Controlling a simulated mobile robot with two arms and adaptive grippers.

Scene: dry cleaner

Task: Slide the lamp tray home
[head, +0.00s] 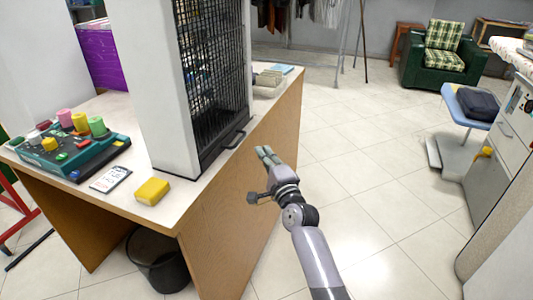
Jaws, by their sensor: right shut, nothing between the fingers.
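A tall white cabinet (160,90) with a black mesh front stands on the wooden counter. At the foot of the mesh, a dark tray edge with a black handle (237,140) sticks out a little over the counter top. I take this to be the lamp tray; how far it is out is hard to tell. My right gripper (264,152) is shut and empty, just right of the handle and beyond the counter's edge, apart from the handle as far as I can see. My left gripper is not in view.
A black bin (160,262) stands below. Tiled floor (360,170) is open to the right.

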